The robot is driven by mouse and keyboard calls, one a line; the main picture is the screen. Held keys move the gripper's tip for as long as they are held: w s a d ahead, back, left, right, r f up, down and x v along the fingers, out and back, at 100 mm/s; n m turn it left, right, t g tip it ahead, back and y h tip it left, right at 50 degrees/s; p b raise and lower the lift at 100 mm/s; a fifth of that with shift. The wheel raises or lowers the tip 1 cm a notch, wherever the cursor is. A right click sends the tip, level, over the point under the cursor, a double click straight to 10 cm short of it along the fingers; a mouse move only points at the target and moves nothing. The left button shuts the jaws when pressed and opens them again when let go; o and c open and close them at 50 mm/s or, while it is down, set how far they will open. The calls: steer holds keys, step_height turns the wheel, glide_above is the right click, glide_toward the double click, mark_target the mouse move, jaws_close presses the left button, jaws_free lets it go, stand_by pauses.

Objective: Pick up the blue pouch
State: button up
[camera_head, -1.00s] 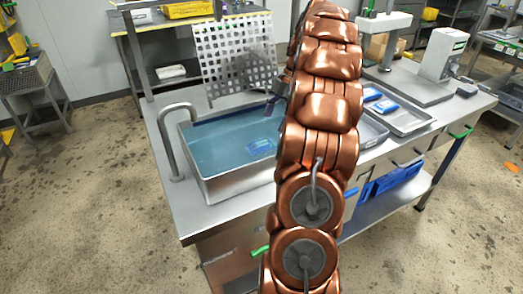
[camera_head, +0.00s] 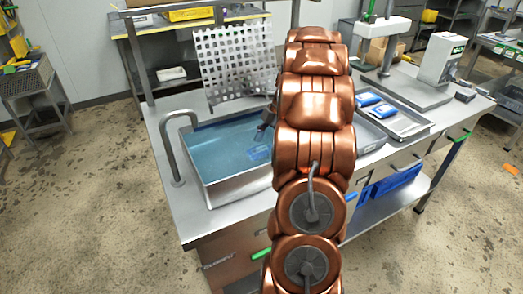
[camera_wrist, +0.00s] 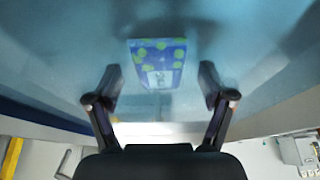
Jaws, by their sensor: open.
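My gripper (camera_wrist: 160,84) is open and empty in the wrist view, with one finger to each side of the pouch's nearer end. The pouch appears beyond the fingertips; I cannot tell the exact gap. In the head view my gripper (camera_head: 264,127) is a dark shape over the basin, partly hidden by my arm. My arm hides the basin's right end.
The basin (camera_head: 232,188) has a curved tap (camera_head: 165,140) at its left. A perforated sheet (camera_head: 236,60) stands behind it. A metal tray (camera_head: 405,122) with blue pouches (camera_head: 381,111) lies to the right. A scale-like device (camera_head: 443,58) stands further right.

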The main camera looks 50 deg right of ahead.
steer(key=shift+a+f, duration=0.1)
steer(key=shift+f, duration=0.1)
steer(key=c, duration=1.3)
